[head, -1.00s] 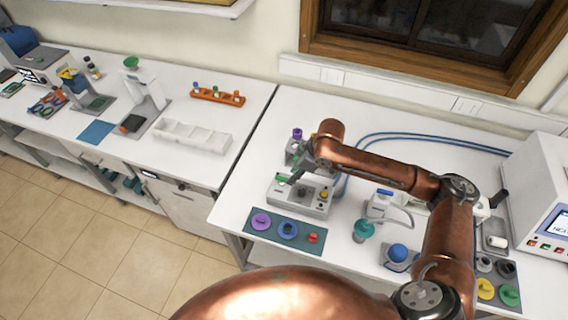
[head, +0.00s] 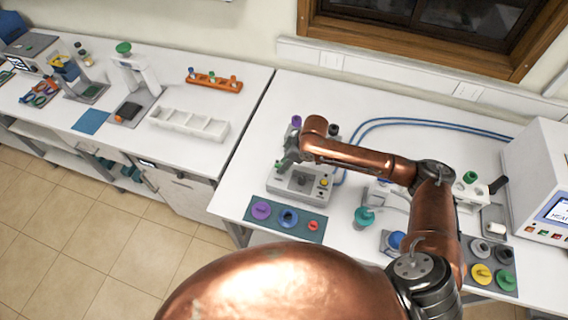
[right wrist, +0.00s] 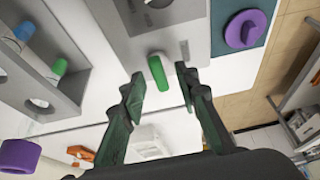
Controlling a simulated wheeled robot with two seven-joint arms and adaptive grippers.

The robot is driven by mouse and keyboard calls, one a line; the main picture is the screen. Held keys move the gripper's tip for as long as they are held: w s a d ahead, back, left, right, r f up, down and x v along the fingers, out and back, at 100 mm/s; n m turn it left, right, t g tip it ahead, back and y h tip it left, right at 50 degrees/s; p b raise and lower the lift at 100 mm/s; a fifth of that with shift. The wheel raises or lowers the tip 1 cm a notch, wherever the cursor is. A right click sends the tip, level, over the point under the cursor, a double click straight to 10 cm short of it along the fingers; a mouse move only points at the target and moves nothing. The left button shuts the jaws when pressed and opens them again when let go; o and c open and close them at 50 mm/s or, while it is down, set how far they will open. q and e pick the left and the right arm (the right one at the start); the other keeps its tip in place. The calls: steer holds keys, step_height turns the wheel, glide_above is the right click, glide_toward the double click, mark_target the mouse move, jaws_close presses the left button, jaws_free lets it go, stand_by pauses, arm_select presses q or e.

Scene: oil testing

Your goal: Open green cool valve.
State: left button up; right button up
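The green valve handle (right wrist: 157,73) is a short rounded bar sticking out from the side of a grey device in the right wrist view. My right gripper (right wrist: 160,80) is open, with one dark green finger on each side of the handle and gaps between; whether the handle lies fully between the fingertips in depth I cannot tell. In the head view my right gripper (head: 287,161) is at the left rear of the grey device (head: 302,182) and hides most of the handle. My left gripper is not in view.
A teal mat (head: 247,226) with purple, blue and red parts lies in front of the device. A grey rack (right wrist: 62,105) with blue- and green-topped items is close on the left in the right wrist view. Blue hoses (head: 430,122) run behind.

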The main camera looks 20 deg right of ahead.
steer(key=shift+w, duration=0.1)
steer(key=shift+c, duration=1.1)
jaws_close()
